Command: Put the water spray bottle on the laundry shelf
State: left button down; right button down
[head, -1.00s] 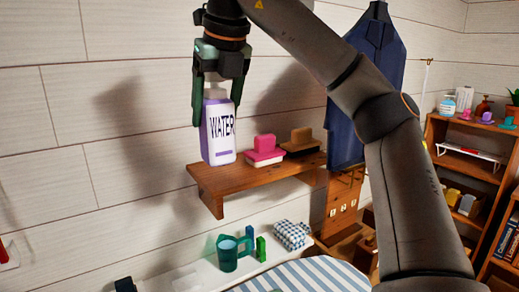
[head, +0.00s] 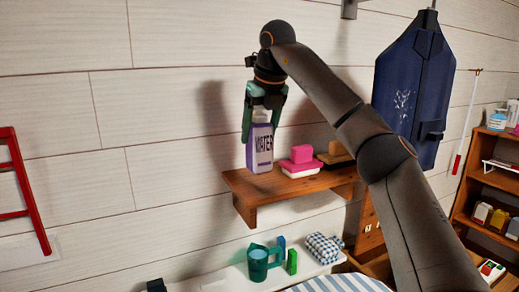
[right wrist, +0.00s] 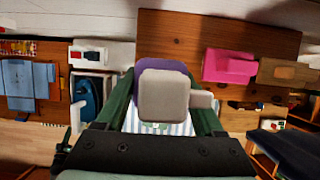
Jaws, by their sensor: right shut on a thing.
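The water spray bottle (head: 260,148) is white and purple with "WATER" lettering. It stands upright at the left end of the wooden wall shelf (head: 234,184). I cannot tell whether its base touches the board. My right gripper (head: 262,118) comes from above, with green fingers shut on the bottle's upper part. In the right wrist view, the bottle's pale nozzle top (right wrist: 165,95) sits between the fingers, hiding most of its body. The shelf board also shows there (right wrist: 180,35). My left gripper is not in view.
A pink block-like item (head: 302,160) lies right of the bottle on the shelf, with a brown one (head: 336,158) beyond it. A blue garment (head: 412,85) hangs at the right.

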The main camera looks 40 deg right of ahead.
aim_at(259, 149)
jog(key=shift+w+d+f, duration=0.3)
jog(key=shift+d+f, duration=0.05)
jog(key=shift+f, duration=0.1)
jog(key=x, duration=0.3)
jog(key=shift+s+f, duration=0.15)
jog(key=shift+s, duration=0.15)
jog(key=shift+f, duration=0.35)
jog(key=shift+f, duration=0.1)
grip_release()
jog(key=shift+f, duration=0.1)
jog(key=v, duration=1.2)
